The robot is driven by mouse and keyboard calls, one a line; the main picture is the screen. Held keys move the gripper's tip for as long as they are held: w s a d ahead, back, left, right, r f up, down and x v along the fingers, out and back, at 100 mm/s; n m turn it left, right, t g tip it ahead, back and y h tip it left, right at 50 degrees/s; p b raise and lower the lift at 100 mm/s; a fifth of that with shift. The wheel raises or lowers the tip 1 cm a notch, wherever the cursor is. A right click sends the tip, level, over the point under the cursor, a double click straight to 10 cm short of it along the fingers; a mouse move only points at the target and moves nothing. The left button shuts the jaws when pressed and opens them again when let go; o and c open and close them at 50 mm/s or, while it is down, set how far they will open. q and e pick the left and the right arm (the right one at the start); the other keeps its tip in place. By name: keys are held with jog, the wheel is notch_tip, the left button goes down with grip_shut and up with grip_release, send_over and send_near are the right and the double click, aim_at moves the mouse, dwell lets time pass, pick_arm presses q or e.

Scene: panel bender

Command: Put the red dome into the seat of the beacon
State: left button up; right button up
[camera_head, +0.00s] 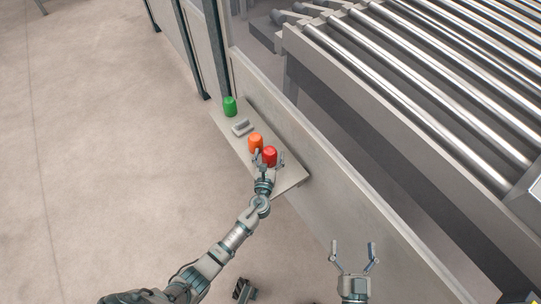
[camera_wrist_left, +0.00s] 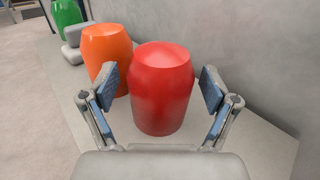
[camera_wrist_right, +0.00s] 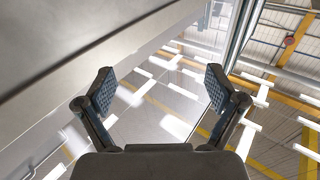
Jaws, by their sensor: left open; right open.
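The red dome (camera_head: 270,155) stands upright on a narrow grey shelf (camera_head: 288,178) beside the machine wall. My left gripper (camera_head: 268,163) is open at the red dome. In the left wrist view the red dome (camera_wrist_left: 162,88) stands between the two spread fingers (camera_wrist_left: 160,90), with gaps at both sides. My right gripper (camera_head: 355,250) is open and empty, low in the head view; in the right wrist view nothing is between its fingers (camera_wrist_right: 160,90). A small grey block (camera_head: 242,127) lies on the shelf between the orange and green domes; I cannot tell if it is the beacon seat.
An orange dome (camera_head: 255,142) stands close beside the red one, near a left finger. A green dome (camera_head: 230,106) stands at the shelf's far end. The wall (camera_head: 285,135) runs along the shelf's right side, with a roller conveyor (camera_head: 420,80) beyond. The floor at left is clear.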

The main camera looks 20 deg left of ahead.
pick_arm(q)
jog(key=shift+a, duration=0.1)
jog(key=shift+r, duration=0.1)
jog(key=c, duration=1.4)
